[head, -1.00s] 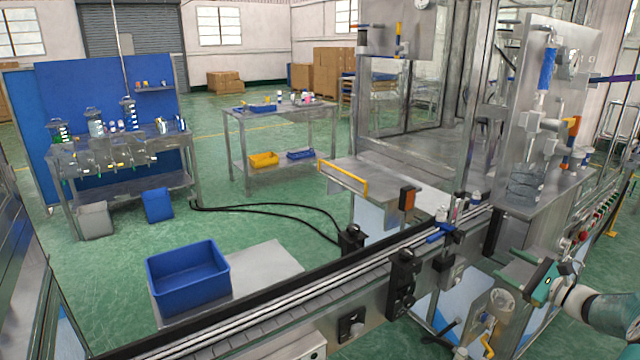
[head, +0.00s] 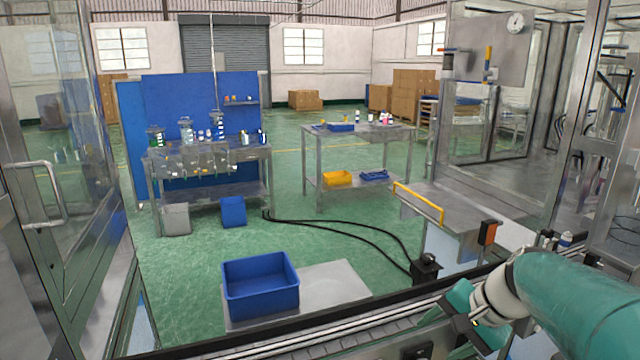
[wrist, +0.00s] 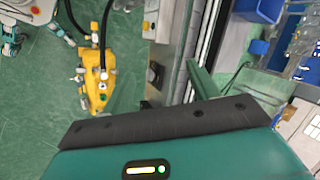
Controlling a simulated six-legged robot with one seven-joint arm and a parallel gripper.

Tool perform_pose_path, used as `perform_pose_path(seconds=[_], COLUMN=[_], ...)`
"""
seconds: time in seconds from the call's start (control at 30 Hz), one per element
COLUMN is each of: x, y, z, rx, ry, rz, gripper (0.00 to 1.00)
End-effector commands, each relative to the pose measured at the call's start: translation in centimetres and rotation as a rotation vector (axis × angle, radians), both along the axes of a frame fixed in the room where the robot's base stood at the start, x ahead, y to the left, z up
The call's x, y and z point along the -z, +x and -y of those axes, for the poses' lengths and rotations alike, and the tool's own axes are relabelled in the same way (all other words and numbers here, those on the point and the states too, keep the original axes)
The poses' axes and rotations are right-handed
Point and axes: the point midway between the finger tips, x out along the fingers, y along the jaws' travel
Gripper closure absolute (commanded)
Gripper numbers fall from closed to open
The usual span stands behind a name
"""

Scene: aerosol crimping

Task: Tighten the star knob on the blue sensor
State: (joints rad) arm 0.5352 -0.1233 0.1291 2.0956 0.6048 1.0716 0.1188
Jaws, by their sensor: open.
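I cannot make out the blue sensor or its star knob in the head view. The part of the line behind my arm is hidden. My gripper (head: 452,325) is low at the right in the head view, over the near side of the conveyor line, with its tips close to the bottom edge. In the wrist view, its teal body and dark plate fill the lower part, and a green finger (wrist: 197,78) reaches up from it. The jaws are open, with nothing seen between them. A small blue item (wrist: 260,47) shows at the upper right there, too small to identify.
The conveyor rail (head: 300,338) runs along the bottom. A blue bin (head: 260,284) sits on a grey plate behind it. A guarded side table with a yellow handle (head: 420,203) stands right. A glass door (head: 60,190) bounds the left.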

Motion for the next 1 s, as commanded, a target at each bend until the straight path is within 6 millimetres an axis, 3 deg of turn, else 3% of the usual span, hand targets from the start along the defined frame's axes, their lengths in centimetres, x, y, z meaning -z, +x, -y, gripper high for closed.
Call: perform_pose_path(seconds=[0.03,0.2,0.5,0.7,1.0], x=[-0.4,-0.9,-0.9,-0.7,-0.6], y=[-1.4,-6.2,-13.2,-14.9,-14.9], z=[-1.5,-4.5,-6.6,-6.7,-6.7], rx=[-0.059,-0.244,-0.541,-0.623,-0.628], ry=[-0.065,-0.279,-0.602,-0.693,-0.698], rz=[0.016,0.073,0.225,0.28,0.281], gripper=[0.41,0.41,0.41,0.41,0.41])
